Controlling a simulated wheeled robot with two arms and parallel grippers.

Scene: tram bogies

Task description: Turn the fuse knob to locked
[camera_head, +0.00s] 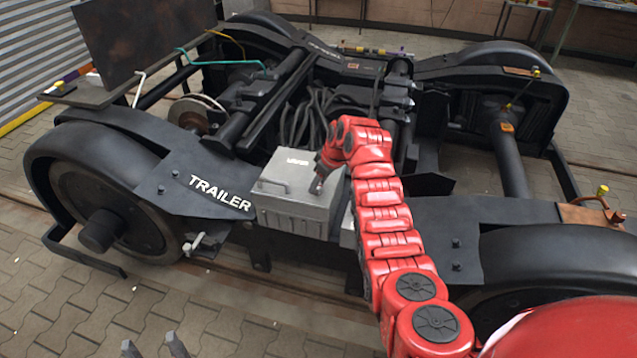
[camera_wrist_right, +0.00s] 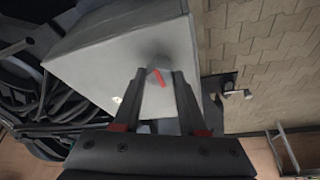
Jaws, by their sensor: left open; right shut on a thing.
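The fuse knob (camera_wrist_right: 158,70) is a small grey round knob with a red pointer mark, on one face of a grey metal box. The box (camera_head: 287,208) is mounted on the bogie beside the TRAILER plate; it also fills the upper middle of the right wrist view (camera_wrist_right: 110,58). My right gripper (camera_head: 318,187) is at the box, its two fingers (camera_wrist_right: 159,78) shut on the knob, one on each side. In the head view the knob is hidden behind the gripper. My left gripper (camera_head: 153,350) is open and empty at the bottom edge, away from the box.
The dark bogie frame and wheels surround the box. The TRAILER plate (camera_head: 205,182) lies to its left. Black cables (camera_head: 310,118) run behind it. A dark upright panel (camera_head: 145,35) stands at the back left. The paved floor (camera_head: 75,305) at the front left is clear.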

